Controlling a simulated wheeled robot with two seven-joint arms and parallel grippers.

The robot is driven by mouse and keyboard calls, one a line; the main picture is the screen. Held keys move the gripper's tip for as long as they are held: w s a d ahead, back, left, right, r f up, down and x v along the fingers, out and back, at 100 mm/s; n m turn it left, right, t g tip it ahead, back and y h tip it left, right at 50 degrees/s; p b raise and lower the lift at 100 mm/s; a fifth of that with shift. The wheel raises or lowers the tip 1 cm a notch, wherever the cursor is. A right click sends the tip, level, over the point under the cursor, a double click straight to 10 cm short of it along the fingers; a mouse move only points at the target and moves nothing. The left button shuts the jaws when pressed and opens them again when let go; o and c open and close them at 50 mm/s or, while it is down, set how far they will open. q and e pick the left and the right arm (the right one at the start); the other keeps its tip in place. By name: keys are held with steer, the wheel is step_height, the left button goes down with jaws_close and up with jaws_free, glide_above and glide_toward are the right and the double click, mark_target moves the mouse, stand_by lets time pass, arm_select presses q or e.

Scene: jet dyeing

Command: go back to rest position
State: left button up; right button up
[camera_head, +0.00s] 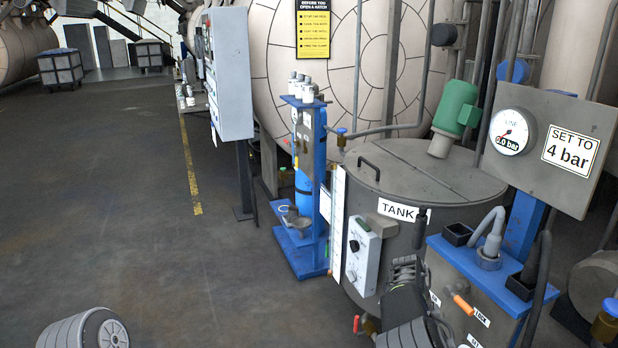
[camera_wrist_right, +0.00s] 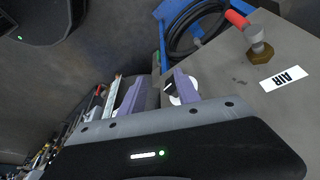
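My right gripper (camera_head: 404,268) is at the lower right of the head view, in front of the grey tank (camera_head: 425,200) and just right of the white control box (camera_head: 362,255). In the right wrist view its two purple fingers (camera_wrist_right: 158,92) stand apart, so it is open. A white dial or knob with a black pointer shows beside the right finger; I cannot tell whether they touch. I see nothing held. My left gripper is not in view; only what looks like a part of my left arm shows at the bottom left.
A blue stand (camera_head: 487,263) with a hose and an orange handle is close to the right gripper. A red-handled valve (camera_wrist_right: 248,30) and black hose (camera_wrist_right: 195,30) show in the wrist view. A blue rack (camera_head: 311,190) stands left of the tank. The floor (camera_head: 130,200) at left is clear.

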steer(key=s+a+f+n+y+b, duration=0.2)
steer(key=s+f+n, duration=0.2)
steer(key=s+f, duration=0.65)
steer(key=s+a+f+n+y+b, duration=0.1)
steer(key=s+f+n+y+b, duration=0.15)
steer(key=s+f, duration=0.75)
steer(key=s+a+f+n+y+b, duration=0.1)
steer(key=s+a+f+n, duration=0.55)
steer(key=a, duration=0.25)
steer(key=s+a+r+n+t+y, duration=0.1)
steer(key=s+a+r+n, duration=0.1)
steer(key=s+a, duration=0.2)
steer(key=s+a+r+n+t+y+b, duration=0.1)
steer(key=s+a+n, duration=0.1)
steer(key=s+a, duration=0.2)
steer(key=a, duration=0.3)
steer(key=shift+a+r+n+y, duration=0.2)
steer(key=shift+r+n+y, duration=0.15)
steer(key=shift+n, duration=0.05)
